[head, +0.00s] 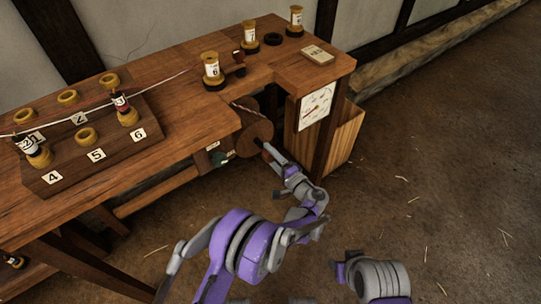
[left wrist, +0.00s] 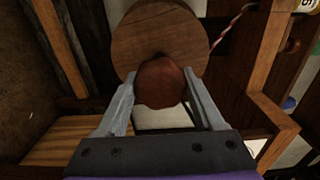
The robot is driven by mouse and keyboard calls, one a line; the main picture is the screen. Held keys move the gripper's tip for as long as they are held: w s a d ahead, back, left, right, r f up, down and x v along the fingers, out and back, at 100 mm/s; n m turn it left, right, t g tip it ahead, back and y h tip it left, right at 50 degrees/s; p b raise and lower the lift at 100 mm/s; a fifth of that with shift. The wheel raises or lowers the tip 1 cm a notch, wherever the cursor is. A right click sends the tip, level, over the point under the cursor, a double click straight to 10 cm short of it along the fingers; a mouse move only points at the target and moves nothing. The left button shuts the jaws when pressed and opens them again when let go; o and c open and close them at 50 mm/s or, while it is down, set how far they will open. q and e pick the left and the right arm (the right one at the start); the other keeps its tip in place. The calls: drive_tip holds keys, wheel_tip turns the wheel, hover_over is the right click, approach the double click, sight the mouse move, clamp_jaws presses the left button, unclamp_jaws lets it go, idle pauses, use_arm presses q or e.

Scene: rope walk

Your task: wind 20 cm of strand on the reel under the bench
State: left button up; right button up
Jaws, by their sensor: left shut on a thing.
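The reel (head: 254,135) is a round wooden disc under the bench, below the notch in the bench top (head: 180,100). It also fills the top of the left wrist view (left wrist: 135,40). A reddish-brown round knob (left wrist: 160,84) stands out in front of the disc. My left gripper (head: 266,148) is at the reel, its two fingers on either side of the knob, shut on it. The red and white strand (left wrist: 236,24) runs to the reel from the upper right in the left wrist view. A piece of it (head: 248,109) shows above the disc in the head view.
A white dial (head: 317,105) is on the bench's right end, beside an open wooden bin (head: 345,138). The floor at right is clear apart from straw.

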use_arm(q)
drive_tip(key=m, duration=0.6)
drive_tip(key=shift+b, duration=0.4)
drive_tip(key=m, duration=0.6)
drive_tip(key=shift+m, duration=0.3)
drive_tip(key=o, duration=1.4)
drive_tip(key=shift+c, duration=0.2)
